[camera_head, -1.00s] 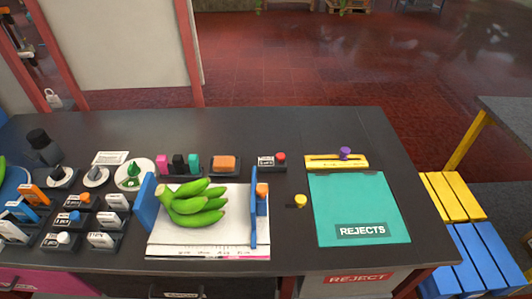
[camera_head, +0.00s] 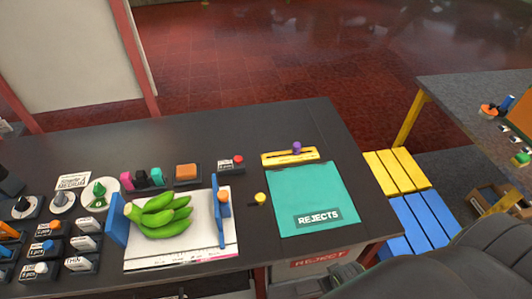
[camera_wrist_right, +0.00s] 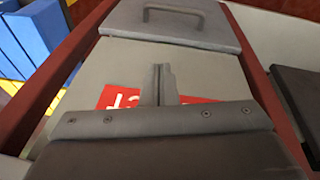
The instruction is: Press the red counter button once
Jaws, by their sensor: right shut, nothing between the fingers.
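The red button (camera_head: 238,159) sits on a small black counter box with a white display (camera_head: 226,166), at the back of the dark table. It is left of the yellow bar and right of the orange block. Nothing touches it. In the right wrist view my right gripper (camera_wrist_right: 160,72) has its fingers together and empty, in front of a grey bin with a red label (camera_wrist_right: 200,100). In the head view my dark right arm (camera_head: 450,268) comes in at the lower right, below and away from the button. My left gripper is not in view.
Green bananas (camera_head: 160,215) lie on a white board between blue uprights. A teal REJECTS mat (camera_head: 310,190), a yellow bar with a purple knob (camera_head: 297,148) and a yellow knob (camera_head: 260,198) are nearby. Yellow and blue slatted seats (camera_head: 400,170) stand right. Several switches are left.

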